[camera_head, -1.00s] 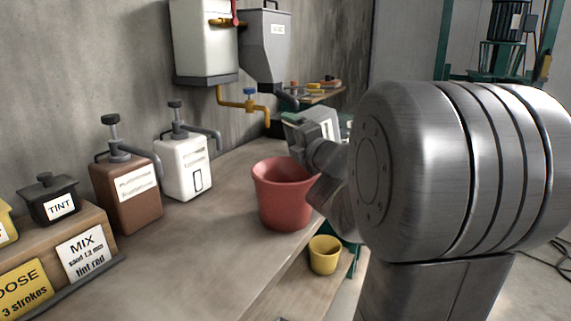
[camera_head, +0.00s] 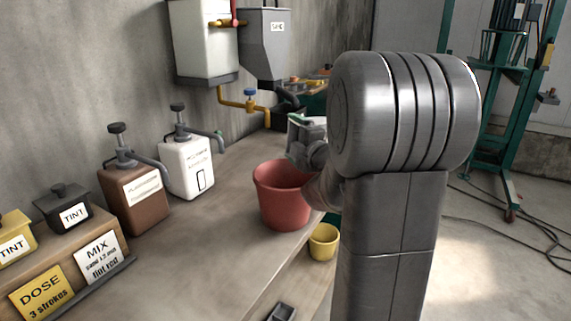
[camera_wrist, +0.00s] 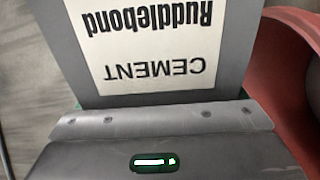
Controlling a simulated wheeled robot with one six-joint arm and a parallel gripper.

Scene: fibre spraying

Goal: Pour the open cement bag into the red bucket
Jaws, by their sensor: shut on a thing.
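The red bucket (camera_head: 281,198) stands upright on the bench in the head view. Its rim and inner wall also fill the right side of the wrist view (camera_wrist: 287,75). The grey cement bag (camera_wrist: 238,38), with an upside-down white label reading "CEMENT Ruddlebond", is right in front of the wrist camera, beside the bucket's rim. My gripper (camera_wrist: 152,125) is shut on the cement bag. In the head view my wrist (camera_head: 308,140) is just behind and above the bucket, and my arm hides most of the bag. The bag's mouth is not visible.
A brown pump bottle (camera_head: 132,188) and a white pump bottle (camera_head: 188,165) stand left of the bucket. A yellow cup (camera_head: 323,241) is on a lower shelf. A grey hopper (camera_head: 265,45) and yellow tap pipe (camera_head: 243,104) hang above the back.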

